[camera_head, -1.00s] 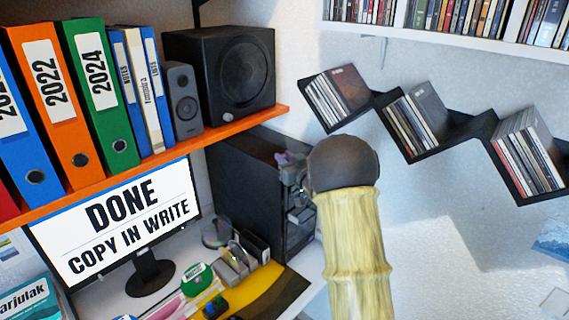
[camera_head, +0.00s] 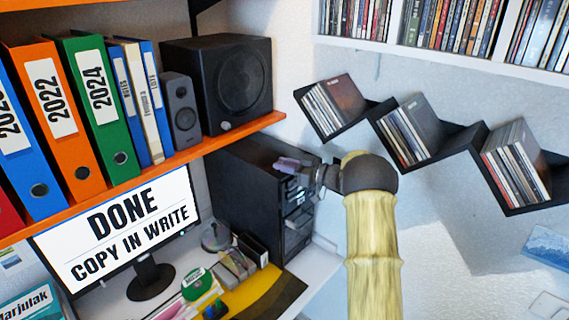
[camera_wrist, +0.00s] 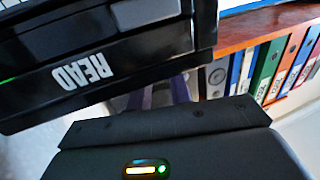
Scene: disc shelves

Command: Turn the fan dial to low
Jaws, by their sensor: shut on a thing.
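The black computer tower (camera_head: 240,195) stands under the orange shelf, with drive fronts on its right-hand face. My gripper (camera_head: 287,164) is at the top front of the tower, its purple fingers close to the upper edge. In the wrist view my gripper (camera_wrist: 168,98) shows only in part, its fingers running behind a black drive front marked READ (camera_wrist: 85,72). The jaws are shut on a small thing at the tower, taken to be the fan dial. The dial itself is hidden by the fingers, and its setting cannot be read.
An orange shelf (camera_head: 255,124) with binders and speakers (camera_head: 230,82) runs above the tower. A monitor (camera_head: 125,230) stands left. A zigzag disc shelf (camera_head: 440,158) hangs to the right. Small items lie on the desk below. The space before the white wall is open.

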